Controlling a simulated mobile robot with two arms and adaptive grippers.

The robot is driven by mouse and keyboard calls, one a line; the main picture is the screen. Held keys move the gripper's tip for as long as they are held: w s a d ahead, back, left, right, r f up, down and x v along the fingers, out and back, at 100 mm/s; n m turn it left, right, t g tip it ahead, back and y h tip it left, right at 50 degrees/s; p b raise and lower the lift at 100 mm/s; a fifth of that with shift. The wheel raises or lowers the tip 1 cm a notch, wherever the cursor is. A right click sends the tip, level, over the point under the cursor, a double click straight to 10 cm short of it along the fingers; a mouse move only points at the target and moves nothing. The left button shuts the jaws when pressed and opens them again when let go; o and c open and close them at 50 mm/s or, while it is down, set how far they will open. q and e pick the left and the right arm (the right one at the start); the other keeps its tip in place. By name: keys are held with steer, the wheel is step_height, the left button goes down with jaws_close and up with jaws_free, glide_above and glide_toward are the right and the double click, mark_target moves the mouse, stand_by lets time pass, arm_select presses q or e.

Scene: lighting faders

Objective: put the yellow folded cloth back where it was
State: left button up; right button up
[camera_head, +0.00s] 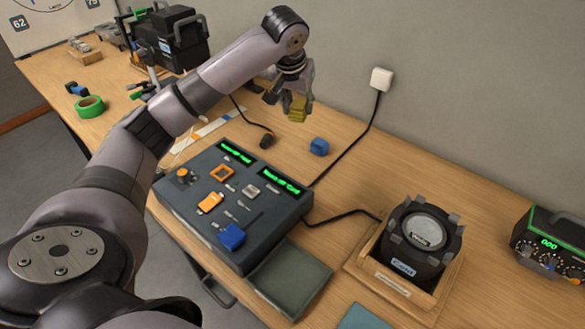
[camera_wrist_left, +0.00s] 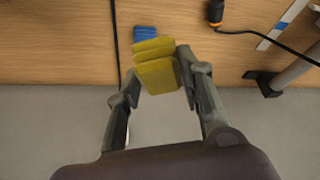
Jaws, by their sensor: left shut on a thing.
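My left gripper (camera_head: 291,99) is shut on the yellow folded cloth (camera_head: 297,108) and holds it above the back part of the table, near the wall. In the left wrist view the cloth (camera_wrist_left: 155,68) sits between the two fingers of the left gripper (camera_wrist_left: 155,85). A blue folded cloth or block (camera_head: 319,146) lies on the table to the right of and below the gripper in the head view. It also shows just past the yellow cloth in the left wrist view (camera_wrist_left: 144,33). My right gripper is not in view.
A dark control panel (camera_head: 185,215) with faders fills the table's middle. A grey-green pad (camera_head: 290,278) lies at its front right. A lamp in a wooden tray (camera_head: 357,265) stands right. A black cable (camera_head: 352,145) runs from the wall socket. Green tape (camera_head: 90,107) lies at left.

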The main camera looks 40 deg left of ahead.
arm_select(q)
step_height(320, 180, down, 14)
steer(key=shift+p, duration=0.85)
steer(key=shift+f, duration=2.6)
steer(key=shift+f+p, duration=0.1)
steer(key=shift+p, duration=0.2)
steer(key=o, duration=1.1)
steer(key=b+v, duration=0.1)
steer(key=v, duration=1.1)
